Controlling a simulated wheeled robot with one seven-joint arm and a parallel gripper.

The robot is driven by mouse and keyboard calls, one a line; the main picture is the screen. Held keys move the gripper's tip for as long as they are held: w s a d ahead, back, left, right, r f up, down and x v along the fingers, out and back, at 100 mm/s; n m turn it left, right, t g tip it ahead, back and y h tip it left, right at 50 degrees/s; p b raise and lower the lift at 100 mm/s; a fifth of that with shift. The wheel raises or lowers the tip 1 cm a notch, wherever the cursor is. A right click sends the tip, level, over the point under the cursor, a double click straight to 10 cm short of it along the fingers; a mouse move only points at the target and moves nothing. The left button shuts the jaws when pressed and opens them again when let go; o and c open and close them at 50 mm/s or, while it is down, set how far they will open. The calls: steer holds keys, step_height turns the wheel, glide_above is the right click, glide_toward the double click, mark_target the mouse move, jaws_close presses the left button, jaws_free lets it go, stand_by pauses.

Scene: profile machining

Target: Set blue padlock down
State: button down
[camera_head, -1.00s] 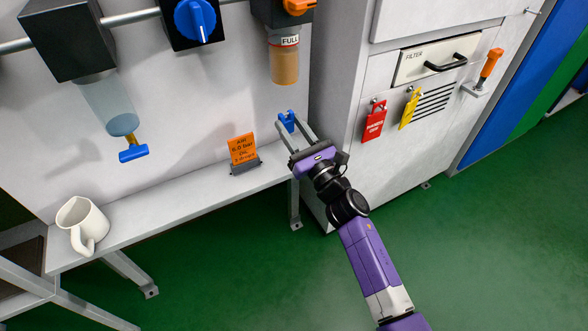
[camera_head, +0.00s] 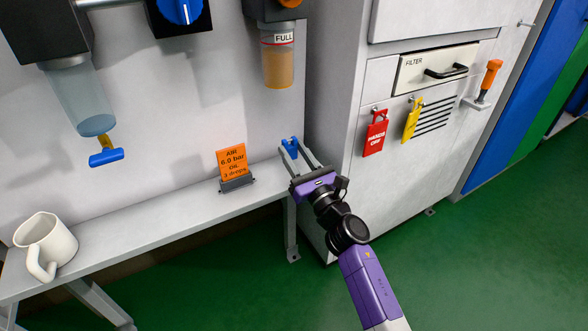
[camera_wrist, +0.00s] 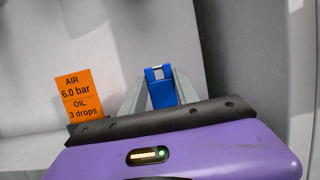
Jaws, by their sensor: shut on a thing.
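The blue padlock (camera_head: 290,148) is held between the fingertips of my gripper (camera_head: 296,155), near the right end of the grey shelf (camera_head: 150,222).
An orange sign (camera_head: 232,162) stands on the shelf just left of my gripper. A white mug (camera_head: 48,242) is at the shelf's left end. Bare shelf lies between mug and sign.

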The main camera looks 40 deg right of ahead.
steer(key=shift+f+b, duration=1.2)
steer(key=shift+f, duration=0.6)
steer(key=shift+f, duration=0.1)
steer(key=c, duration=0.9)
jaws_free()
